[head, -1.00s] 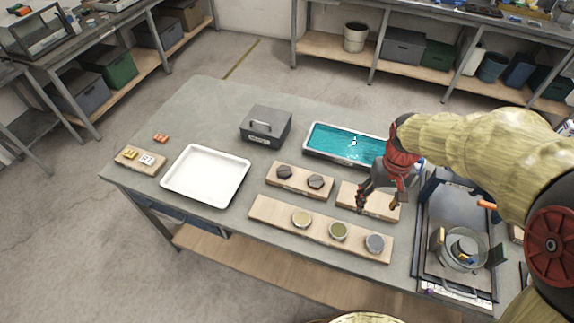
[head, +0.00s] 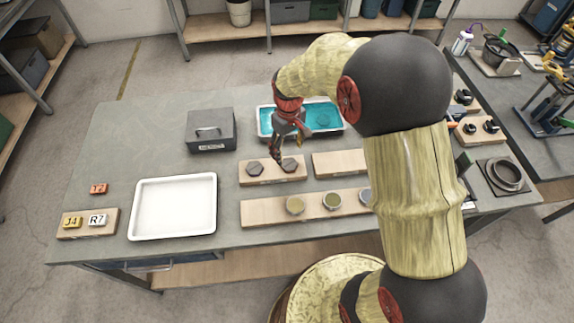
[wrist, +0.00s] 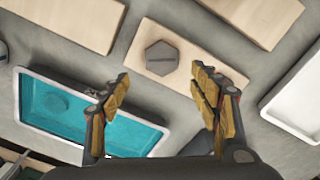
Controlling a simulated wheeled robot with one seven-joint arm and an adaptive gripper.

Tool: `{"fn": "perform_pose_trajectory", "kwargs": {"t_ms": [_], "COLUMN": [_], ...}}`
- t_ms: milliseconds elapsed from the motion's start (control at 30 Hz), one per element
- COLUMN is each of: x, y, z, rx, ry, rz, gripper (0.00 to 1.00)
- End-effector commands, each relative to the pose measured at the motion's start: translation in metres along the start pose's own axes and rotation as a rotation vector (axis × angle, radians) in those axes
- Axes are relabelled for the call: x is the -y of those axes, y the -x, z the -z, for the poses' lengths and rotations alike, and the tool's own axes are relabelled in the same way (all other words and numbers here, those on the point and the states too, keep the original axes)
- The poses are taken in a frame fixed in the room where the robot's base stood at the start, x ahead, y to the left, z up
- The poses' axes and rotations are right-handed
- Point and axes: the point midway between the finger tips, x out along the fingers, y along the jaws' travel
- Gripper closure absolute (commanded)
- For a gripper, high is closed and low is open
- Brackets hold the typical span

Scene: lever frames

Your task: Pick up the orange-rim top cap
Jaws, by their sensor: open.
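I cannot make out an orange rim on any cap. In the wrist view one hexagonal piece (wrist: 161,58) with a slot line lies on that board, beyond the fingertips; the other is not visible there. My gripper (head: 282,155) is open and empty above the board's back side; in the wrist view its fingers (wrist: 160,88) are spread wide.
A teal-filled tray (head: 265,122) lies behind my gripper, with a round shape in it in the wrist view (wrist: 55,102). A grey handled box (head: 210,132), white tray (head: 174,206) and tag board (head: 72,232) stand left. My arm hides part of the right side.

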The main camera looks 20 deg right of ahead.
Motion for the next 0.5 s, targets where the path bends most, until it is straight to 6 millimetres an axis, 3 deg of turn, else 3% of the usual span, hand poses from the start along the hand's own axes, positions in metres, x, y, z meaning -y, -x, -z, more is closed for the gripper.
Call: {"fn": "perform_pose_trajectory", "kwargs": {"t_ms": [500], "x": [0.005], "y": [-0.056], "z": [-0.005], "rx": [0.001], "ry": [-0.001], "rz": [0.000], "gripper": [0.38]}}
